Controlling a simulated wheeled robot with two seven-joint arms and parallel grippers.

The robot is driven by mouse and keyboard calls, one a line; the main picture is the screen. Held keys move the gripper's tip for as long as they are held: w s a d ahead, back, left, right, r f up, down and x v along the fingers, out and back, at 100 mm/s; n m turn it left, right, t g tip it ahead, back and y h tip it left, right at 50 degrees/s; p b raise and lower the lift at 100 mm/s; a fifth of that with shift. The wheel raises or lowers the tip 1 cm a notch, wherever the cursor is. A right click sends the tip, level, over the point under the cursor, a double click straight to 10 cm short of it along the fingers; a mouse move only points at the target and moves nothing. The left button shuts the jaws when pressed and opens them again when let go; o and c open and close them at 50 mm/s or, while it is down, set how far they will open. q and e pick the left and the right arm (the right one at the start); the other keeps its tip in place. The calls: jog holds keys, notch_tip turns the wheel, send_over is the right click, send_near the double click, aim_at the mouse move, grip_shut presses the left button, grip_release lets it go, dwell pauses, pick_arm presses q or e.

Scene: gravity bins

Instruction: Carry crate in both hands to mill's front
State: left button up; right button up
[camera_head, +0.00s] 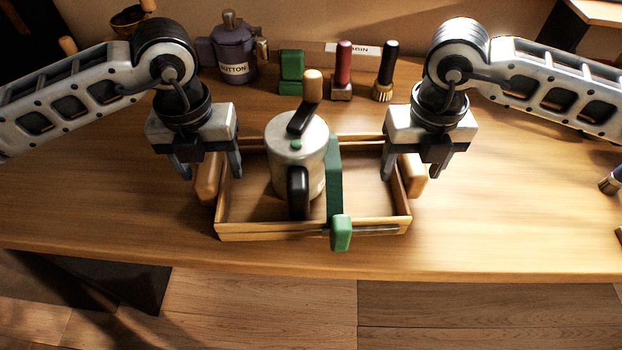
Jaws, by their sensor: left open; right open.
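The crate (270,231) is a shallow, open wooden tray with a pale wooden handle at each side, on the bench near its front edge. A cream metal vessel (283,165) with a black handle, and a crank with a wooden knob at its top, appears inside it. A green flat bar with a green block (341,233) overlaps the crate's right part and front wall. My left gripper (211,174) is open, with the left handle (208,183) showing between its fingers. My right gripper (424,174) is open at the right handle (416,181). Contact cannot be told. Which thing is the mill is unclear.
A metal-ended object (610,183) lies at the right edge.

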pick_arm(q)
jog(key=shift+f, duration=0.95)
pick_arm(e)
jog(key=shift+f, duration=0.95)
pick_arm(q)
jog(key=c, duration=1.3)
pick_arm(e)
jog(key=c, duration=1.3)
pick_arm(q)
jog(key=shift+r, duration=0.1)
pick_arm(e)
jog(key=shift+r, duration=0.15)
